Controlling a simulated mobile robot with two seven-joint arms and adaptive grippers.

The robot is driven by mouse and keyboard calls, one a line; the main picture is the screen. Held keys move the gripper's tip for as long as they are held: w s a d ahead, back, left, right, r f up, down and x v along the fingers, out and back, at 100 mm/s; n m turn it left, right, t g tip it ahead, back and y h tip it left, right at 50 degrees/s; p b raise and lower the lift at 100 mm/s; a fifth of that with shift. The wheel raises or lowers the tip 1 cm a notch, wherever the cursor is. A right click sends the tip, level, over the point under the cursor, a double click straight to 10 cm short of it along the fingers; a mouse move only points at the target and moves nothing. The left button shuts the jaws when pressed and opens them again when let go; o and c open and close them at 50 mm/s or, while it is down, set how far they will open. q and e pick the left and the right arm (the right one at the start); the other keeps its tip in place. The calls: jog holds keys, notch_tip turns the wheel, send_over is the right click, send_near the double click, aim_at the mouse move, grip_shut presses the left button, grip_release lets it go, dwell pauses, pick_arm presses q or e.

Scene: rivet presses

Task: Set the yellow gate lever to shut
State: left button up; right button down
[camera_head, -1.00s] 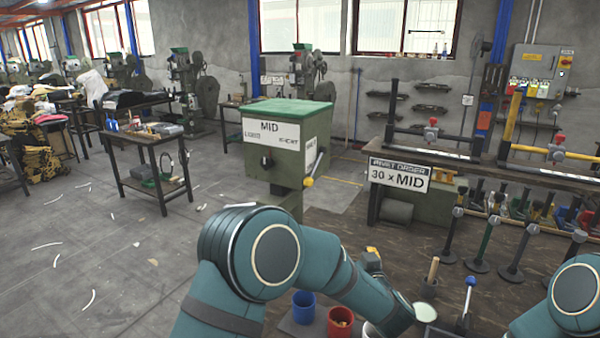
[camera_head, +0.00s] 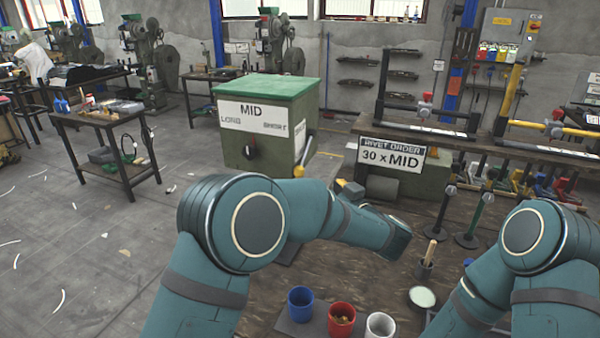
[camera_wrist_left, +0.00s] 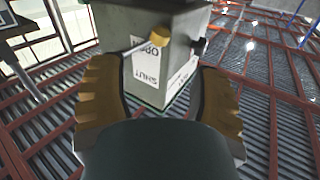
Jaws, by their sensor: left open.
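The yellow gate lever (camera_head: 299,171) is on the right side of a grey-green box (camera_head: 233,140) with a green lid (camera_head: 268,87). Its yellow knob hangs low, with the rod slanting up from it. The left wrist view shows the box upside down, with the lever's yellow knob (camera_wrist_left: 159,39) near one of two labels; one reads SHUT (camera_wrist_left: 146,84), and the other, beside the lever, is partly hidden. My left gripper (camera_wrist_left: 158,70) is open and empty, its orange-brown fingers spread apart, short of the lever. In the head view my left arm mostly hides it. My right gripper is out of view.
A "30 x MID" sign (camera_head: 390,156) hangs on the bench to the right. Blue (camera_head: 301,304), red (camera_head: 341,320) and white (camera_head: 380,327) cups stand in front. Open floor lies left.

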aim_at(302, 174)
pick_arm(q)
jog(key=x, duration=1)
grip_shut()
